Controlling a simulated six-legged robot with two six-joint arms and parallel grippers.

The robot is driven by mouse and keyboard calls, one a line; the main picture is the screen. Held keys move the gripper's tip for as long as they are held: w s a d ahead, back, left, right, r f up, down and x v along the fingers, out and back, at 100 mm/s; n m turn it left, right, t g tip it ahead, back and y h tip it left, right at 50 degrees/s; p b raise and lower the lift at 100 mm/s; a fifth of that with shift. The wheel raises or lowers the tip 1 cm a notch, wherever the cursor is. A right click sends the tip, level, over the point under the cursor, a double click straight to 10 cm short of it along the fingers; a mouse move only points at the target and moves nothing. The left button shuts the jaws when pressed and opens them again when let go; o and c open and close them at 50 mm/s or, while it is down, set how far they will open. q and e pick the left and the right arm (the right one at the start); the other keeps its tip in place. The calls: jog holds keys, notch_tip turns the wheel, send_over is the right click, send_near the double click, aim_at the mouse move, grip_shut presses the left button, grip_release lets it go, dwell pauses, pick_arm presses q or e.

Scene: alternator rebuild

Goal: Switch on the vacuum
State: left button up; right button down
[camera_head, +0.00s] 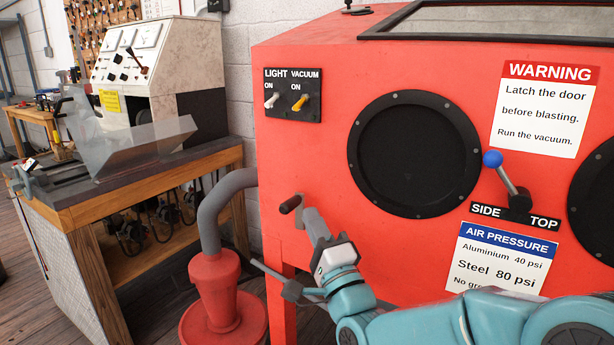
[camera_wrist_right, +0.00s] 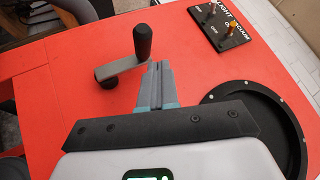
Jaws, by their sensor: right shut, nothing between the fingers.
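The black switch panel (camera_head: 293,95) is on the upper left of the red cabinet's front. Its vacuum switch (camera_head: 300,103) has a yellow-orange lever, right of the pale light switch (camera_head: 271,100). "ON" is printed above each; I cannot tell for sure which way the vacuum lever is set. In the wrist view the panel (camera_wrist_right: 235,40) is at the upper right, with the orange vacuum lever (camera_wrist_right: 232,28). My right gripper (camera_head: 312,218) is shut and empty, below the panel and clear of both switches. It shows at lower centre in the wrist view (camera_wrist_right: 158,80). My left gripper is not in view.
A crank with a black handle (camera_wrist_right: 143,42) sticks out close beside my right fingers; its handle (camera_head: 290,203) also shows in the head view. A round black glove port (camera_head: 414,154) and a blue-knobbed lever (camera_head: 493,159) are to the right. A grey hose (camera_head: 212,210) stands left.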

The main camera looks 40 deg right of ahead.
jog(key=s+d+r+m+t+h, duration=0.2)
jog(key=s+r, duration=0.3)
jog(key=r, duration=0.3)
jog(key=shift+s+r, duration=0.15)
jog(key=shift+r, duration=0.05)
jog(key=p, duration=0.3)
send_near(300, 105)
jog(key=d, duration=0.1)
jog(key=w+d+r, duration=0.1)
jog(key=w+d, duration=0.1)
jog(key=shift+w+d+r, duration=0.15)
jog(key=shift+d+r, duration=0.15)
jog(key=shift+d, duration=0.1)
jog(key=shift+w+a+r, duration=0.55)
jog(key=shift+w+a, duration=0.25)
jog(key=shift+w+a+r, duration=0.2)
jog(key=shift+w+a, duration=0.1)
jog(key=shift+w, duration=0.05)
jog(key=shift+s+a+r+m+g+h, duration=0.1)
jog(key=shift+a+r+m+g+h, duration=0.1)
jog(key=shift+m+g+h, duration=0.4)
jog(key=shift+a+r+m+g+h, duration=0.1)
jog(key=shift+r+m+g+h, duration=0.2)
jog(key=shift+m+h, duration=0.45)
